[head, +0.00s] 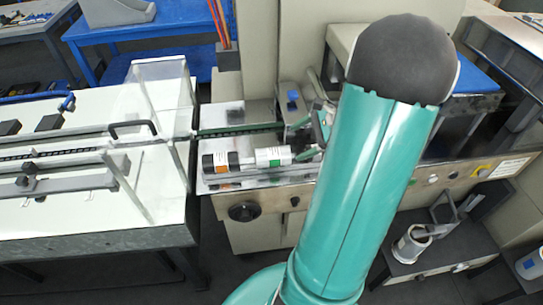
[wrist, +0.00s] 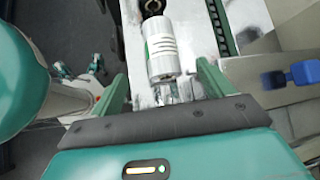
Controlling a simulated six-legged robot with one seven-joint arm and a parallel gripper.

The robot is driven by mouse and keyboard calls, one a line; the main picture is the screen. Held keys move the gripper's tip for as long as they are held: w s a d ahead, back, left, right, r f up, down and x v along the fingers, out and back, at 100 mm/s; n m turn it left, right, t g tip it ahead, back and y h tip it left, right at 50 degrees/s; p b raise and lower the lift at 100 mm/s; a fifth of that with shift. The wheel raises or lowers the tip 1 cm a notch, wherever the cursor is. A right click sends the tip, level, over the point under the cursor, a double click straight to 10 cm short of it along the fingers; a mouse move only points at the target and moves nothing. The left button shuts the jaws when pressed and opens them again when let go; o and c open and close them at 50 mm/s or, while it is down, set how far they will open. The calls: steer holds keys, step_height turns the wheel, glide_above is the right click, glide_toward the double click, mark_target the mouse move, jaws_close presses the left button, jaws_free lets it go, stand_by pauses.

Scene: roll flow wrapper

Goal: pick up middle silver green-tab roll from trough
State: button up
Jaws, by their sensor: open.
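The silver roll with a green tab (head: 273,157) lies in the metal trough (head: 250,183), beside a dark-ended roll with an orange tab (head: 220,163). In the wrist view the silver roll (wrist: 162,48) lies just beyond the fingertips, its near end facing my gripper. The dark-ended roll (wrist: 152,8) is partly cut off behind it. My gripper (wrist: 158,82) is open, its two green fingers spread apart with nothing between them. In the head view my arm hides most of the gripper and the trough's right part.
A dark conveyor chain (wrist: 222,25) runs beside the trough. A blue knob (wrist: 305,72) stands on the machine at right. Clear guard panels (head: 165,95) stand left of the trough.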

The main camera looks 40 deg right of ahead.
mark_target(280, 152)
steer(key=x, duration=0.5)
steer(key=shift+f, duration=0.1)
steer(key=shift+x, duration=2.7)
steer(key=shift+d, duration=0.15)
steer(key=c, duration=1.3)
